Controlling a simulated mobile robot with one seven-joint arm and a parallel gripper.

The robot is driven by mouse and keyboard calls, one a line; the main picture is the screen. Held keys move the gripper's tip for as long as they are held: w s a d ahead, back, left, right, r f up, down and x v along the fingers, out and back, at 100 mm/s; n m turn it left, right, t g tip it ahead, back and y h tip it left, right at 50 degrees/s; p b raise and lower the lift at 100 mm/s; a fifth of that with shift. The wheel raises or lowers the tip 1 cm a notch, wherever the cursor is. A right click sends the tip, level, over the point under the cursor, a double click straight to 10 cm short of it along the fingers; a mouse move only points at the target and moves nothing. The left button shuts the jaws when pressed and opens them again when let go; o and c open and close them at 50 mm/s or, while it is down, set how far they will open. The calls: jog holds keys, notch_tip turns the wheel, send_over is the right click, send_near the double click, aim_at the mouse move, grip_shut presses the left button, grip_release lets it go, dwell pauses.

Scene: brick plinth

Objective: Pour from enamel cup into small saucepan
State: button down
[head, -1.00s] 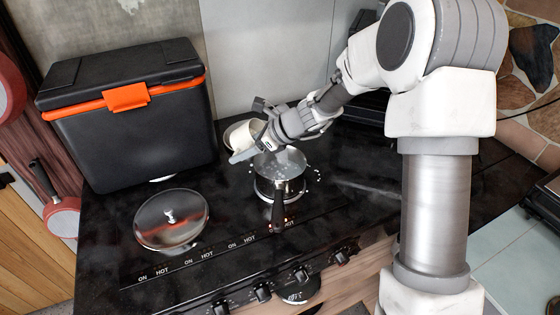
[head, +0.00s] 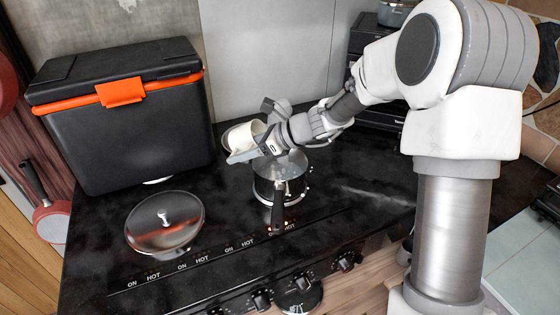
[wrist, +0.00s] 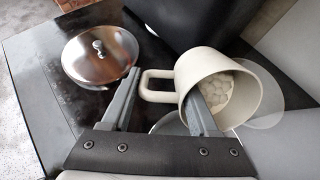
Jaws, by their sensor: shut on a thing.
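The pale enamel cup (head: 243,137) is held by my gripper (head: 250,151), above and behind the left rim of the small saucepan (head: 266,189). In the wrist view the cup (wrist: 192,68) is tilted, with its mouth to the right and whitish lumpy contents inside. Its handle (wrist: 146,86) lies between the fingers of my gripper (wrist: 165,88). The saucepan stands on the cooktop with its dark handle toward the front. Its inside looks grey and is partly hidden by my gripper. I see no stream between cup and saucepan.
A shiny round lid (head: 165,222) lies on the black cooktop (head: 95,255) at front left. A black cooler with an orange latch (head: 120,91) stands at back left. A pale round dish (wrist: 272,104) is beyond the cup. Cooktop right of the saucepan is clear.

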aim_at(250, 147)
jog(key=shift+f+y+b, duration=0.3)
jog(key=shift+y+b, duration=0.2)
jog(key=shift+b, duration=0.95)
jog(key=shift+s+d+r+t+y+b, duration=0.15)
jog(key=shift+y+b, duration=0.25)
jog(key=shift+b, duration=0.7)
jog(key=shift+w+d+r+t+y+b, duration=0.1)
jog(key=shift+r+t+y+b, duration=0.25)
jog(key=shift+b, duration=0.75)
jog(key=shift+s+d+r+y+b, duration=0.15)
jog(key=shift+d+y+b, duration=0.35)
jog(key=shift+b, duration=0.5)
jog(key=shift+s+d+r+y+b, duration=0.15)
jog(key=shift+d+y+b, duration=0.25)
jog(key=shift+b, duration=0.55)
jog(key=shift+s+d+r+t+y+b, duration=0.1)
jog(key=shift+d+r+t+y+b, duration=0.15)
jog(key=shift+y+b, duration=0.35)
jog(key=shift+s+d+r+t+y+b, duration=0.1)
jog(key=shift+t+y+b, duration=0.3)
jog(key=shift+b, duration=0.3)
jog(key=shift+s+d+r+t+y+b, duration=0.15)
jog(key=shift+d+t+y+b, duration=0.15)
jog(key=shift+y+b, duration=0.35)
jog(key=shift+d+r+t+y+b, duration=0.15)
jog(key=shift+d+y+b, duration=0.15)
jog(key=shift+y+b, duration=0.35)
jog(key=shift+s+d+r+y, duration=0.1)
jog(key=shift+d+r+y, duration=0.15)
jog(key=shift+r+y, duration=0.5)
